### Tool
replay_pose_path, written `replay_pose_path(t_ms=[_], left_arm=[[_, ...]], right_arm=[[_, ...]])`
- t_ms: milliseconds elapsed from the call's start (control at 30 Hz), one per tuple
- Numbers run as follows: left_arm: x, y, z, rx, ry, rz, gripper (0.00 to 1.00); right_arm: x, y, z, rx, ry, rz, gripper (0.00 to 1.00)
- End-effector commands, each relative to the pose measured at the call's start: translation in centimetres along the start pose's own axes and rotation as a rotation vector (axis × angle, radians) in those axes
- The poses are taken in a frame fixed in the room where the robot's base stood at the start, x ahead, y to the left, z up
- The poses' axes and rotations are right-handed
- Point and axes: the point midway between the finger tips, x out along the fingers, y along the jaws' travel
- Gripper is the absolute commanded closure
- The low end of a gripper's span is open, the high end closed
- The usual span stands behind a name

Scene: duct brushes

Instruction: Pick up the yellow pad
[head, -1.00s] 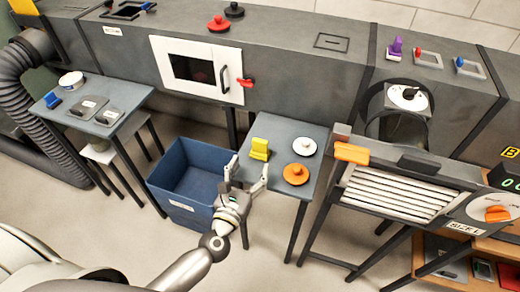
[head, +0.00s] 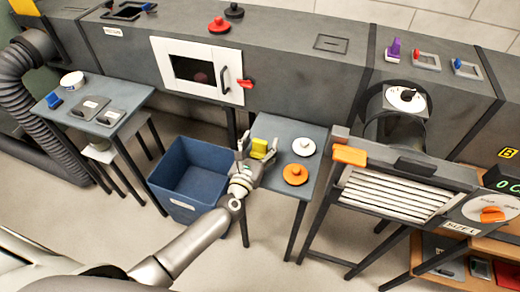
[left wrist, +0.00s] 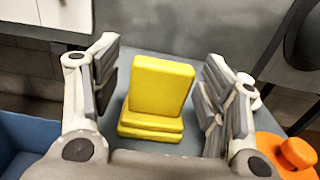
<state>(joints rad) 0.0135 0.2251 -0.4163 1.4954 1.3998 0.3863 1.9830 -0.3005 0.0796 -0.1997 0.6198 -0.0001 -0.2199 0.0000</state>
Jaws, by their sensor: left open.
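The yellow pad (head: 260,147) stands on the small grey table (head: 285,128), near its left edge. In the left wrist view the yellow pad (left wrist: 158,95) has an upright slab on a stepped base. My left gripper (head: 257,150) is open, with its fingers around the pad. In the left wrist view one finger of the left gripper (left wrist: 157,95) is on each side of the pad, with a gap on both sides. My right gripper is not in view.
A white round knobbed piece (head: 304,146) and an orange one (head: 295,174) stand right of the pad. A blue bin (head: 172,205) is on the floor left of the table. The grey duct (head: 290,70) runs behind. A louvred unit (head: 390,192) stands to the right.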

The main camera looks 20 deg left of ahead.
Motion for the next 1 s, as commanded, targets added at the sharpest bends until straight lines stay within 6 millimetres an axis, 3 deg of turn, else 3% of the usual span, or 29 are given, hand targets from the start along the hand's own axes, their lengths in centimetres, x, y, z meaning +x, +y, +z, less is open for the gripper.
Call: replay_pose_path(t_ms=[167, 600, 1000], left_arm=[[-0.03, -0.03, -0.05, 0.0, 0.001, 0.0, 0.33], [-0.05, -0.03, -0.04, 0.0, 0.001, 0.0, 0.9], [-0.05, -0.08, 0.91, -0.002, 0.0, 0.0, 0.9]], right_arm=[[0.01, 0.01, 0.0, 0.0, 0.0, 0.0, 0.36], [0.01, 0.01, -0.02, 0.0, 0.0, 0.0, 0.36], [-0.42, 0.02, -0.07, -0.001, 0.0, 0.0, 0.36]])
